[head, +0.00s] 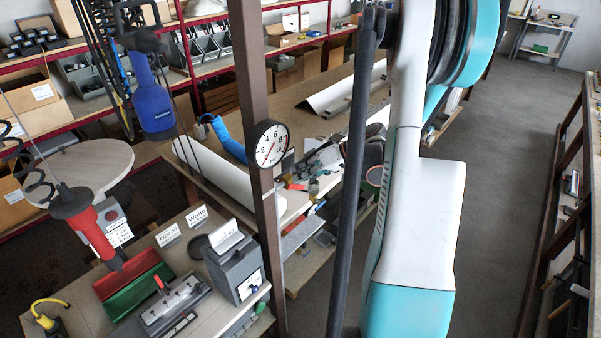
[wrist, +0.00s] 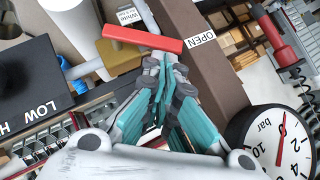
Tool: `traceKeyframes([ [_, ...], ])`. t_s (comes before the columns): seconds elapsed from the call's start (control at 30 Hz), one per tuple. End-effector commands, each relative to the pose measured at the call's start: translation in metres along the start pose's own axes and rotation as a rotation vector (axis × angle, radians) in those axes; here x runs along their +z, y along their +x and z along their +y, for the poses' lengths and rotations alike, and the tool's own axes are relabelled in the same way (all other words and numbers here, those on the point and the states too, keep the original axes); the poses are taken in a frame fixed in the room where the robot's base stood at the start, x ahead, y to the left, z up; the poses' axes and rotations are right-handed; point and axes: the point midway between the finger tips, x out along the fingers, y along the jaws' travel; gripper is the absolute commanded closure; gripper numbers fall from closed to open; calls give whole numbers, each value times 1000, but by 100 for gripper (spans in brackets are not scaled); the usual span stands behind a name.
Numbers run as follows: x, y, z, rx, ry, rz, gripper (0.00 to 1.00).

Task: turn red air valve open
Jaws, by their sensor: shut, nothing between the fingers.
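The red valve handle (wrist: 142,39) shows in the wrist view as a bar slanting slightly down to the right. It sits over a brass-coloured valve body (wrist: 118,56). Its right end is near the brown post (wrist: 190,22) with a white OPEN label (wrist: 202,40). My gripper (wrist: 165,60) is shut and empty, with its fingertips just below the right half of the handle. I cannot tell whether they touch it. A pressure gauge (wrist: 272,142) in bar is at the lower right; it also shows on the post in the head view (head: 267,145). There, I cannot make out the valve or gripper.
In the head view a bench (head: 190,245) at lower left holds a grey box, red and green trays and a clamp fixture. A blue tool (head: 153,100) and a red tool (head: 88,225) hang above. Grey floor (head: 480,200) at right is clear.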

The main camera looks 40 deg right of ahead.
Motion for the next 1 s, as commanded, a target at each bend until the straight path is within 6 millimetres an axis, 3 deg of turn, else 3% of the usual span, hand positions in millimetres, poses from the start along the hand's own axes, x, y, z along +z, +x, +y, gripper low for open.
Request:
traceKeyframes([
  [1.0,10,10,-10,146,-149,-1,100],
])
